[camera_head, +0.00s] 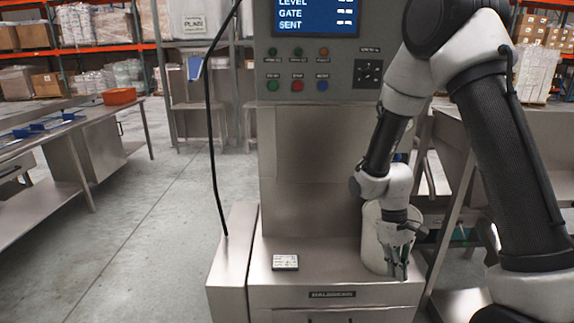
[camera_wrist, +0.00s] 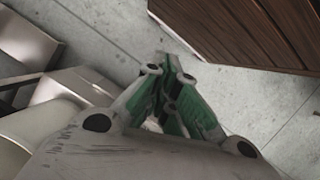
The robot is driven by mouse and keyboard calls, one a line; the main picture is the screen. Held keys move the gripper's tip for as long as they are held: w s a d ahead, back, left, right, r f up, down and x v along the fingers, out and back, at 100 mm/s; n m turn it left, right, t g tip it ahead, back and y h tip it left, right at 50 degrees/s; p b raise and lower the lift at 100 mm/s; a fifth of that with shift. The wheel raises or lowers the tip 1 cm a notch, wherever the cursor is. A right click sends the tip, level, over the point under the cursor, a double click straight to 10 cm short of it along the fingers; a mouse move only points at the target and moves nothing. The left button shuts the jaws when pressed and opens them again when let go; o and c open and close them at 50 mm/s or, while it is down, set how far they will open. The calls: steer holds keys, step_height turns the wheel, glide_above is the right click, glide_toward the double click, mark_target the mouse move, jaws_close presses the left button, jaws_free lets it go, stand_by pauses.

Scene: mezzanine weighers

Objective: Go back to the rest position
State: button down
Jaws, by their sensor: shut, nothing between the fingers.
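My gripper (camera_head: 400,262) hangs pointing down at the right end of the steel machine's ledge (camera_head: 335,266) in the head view. It is in front of a pale cylindrical container (camera_head: 372,240), which it partly hides. Whether it touches the container I cannot tell. In the wrist view my gripper (camera_wrist: 172,62) shows its green-lined fingers together, with nothing between them. Concrete floor (camera_wrist: 120,40) lies beyond the fingertips there.
A small white labelled block (camera_head: 285,262) lies on the ledge. A control panel (camera_head: 318,75) with a screen and buttons rises behind. A black cable (camera_head: 211,130) hangs at left. A steel table (camera_head: 60,135) holds an orange bin (camera_head: 119,96). The floor at left (camera_head: 160,210) is clear.

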steer(key=s+d+r+m+t, duration=0.1)
steer(key=s+r, duration=0.4)
steer(key=r, duration=0.5)
steer(key=s+d+r+m+t, duration=0.2)
steer(key=s+d+r+t, duration=0.2)
steer(key=r, duration=0.5)
steer(key=s+d+r+m+t+y, duration=0.1)
steer(key=s+r, duration=0.4)
steer(key=r, duration=0.5)
steer(key=shift+s+d+r+t, duration=0.35)
steer(key=shift+d+t, duration=0.45)
steer(key=shift+t, duration=0.2)
